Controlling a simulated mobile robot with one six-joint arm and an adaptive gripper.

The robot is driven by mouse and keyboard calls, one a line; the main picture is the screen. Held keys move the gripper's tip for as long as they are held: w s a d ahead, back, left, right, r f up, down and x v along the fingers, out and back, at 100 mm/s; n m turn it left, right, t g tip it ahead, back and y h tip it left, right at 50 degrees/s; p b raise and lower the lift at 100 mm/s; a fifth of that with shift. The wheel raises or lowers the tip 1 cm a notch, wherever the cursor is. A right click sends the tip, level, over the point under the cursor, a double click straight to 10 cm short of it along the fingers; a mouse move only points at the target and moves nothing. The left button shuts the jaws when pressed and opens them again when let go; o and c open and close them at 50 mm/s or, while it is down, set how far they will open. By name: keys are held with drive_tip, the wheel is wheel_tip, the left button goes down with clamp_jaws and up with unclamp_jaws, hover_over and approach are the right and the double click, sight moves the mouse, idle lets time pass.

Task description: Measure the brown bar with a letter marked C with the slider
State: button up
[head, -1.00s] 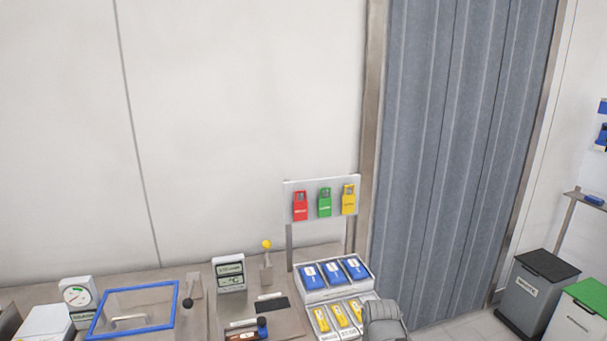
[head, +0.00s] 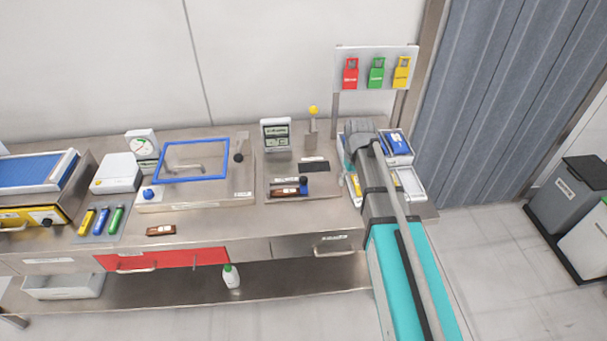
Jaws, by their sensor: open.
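A small brown bar (head: 161,230) with a white label lies on the bench's front part, left of the middle. A second brown bar (head: 287,193) with a pale label lies on the steel measuring plate (head: 325,188), touching or beside a dark blue knob (head: 304,184). That knob may belong to the slider. The letters on both bars are too small to read. A display (head: 276,136) stands behind the plate. My arm comes in from the lower right, over the right end of the bench. My gripper is not clearly visible, apparently hidden behind the arm.
A blue-framed clear lid (head: 191,160) stands left of the plate. Colored cylinders (head: 101,221) lie further left. Bench front between the two bars is clear.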

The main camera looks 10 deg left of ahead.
sight(303, 178)
drive_tip(key=w+a+r+n+p, duration=0.1)
drive_tip(key=w+a, duration=0.3)
drive_tip(key=a, duration=0.4)
drive_tip(key=w+a+r+n+p, duration=0.1)
drive_tip(key=w+a+n, duration=0.2)
drive_tip(key=w+a, duration=0.2)
drive_tip(key=a, duration=0.3)
drive_tip(key=shift+a+r, duration=0.35)
drive_tip(key=shift+a, duration=0.05)
drive_tip(key=shift+f, duration=0.25)
wheel_tip(303, 178, down, 13)
drive_tip(key=b, duration=1.3)
drive_tip(key=shift+f+b, duration=0.15)
drive_tip(key=shift+b, duration=0.2)
clamp_jaws()
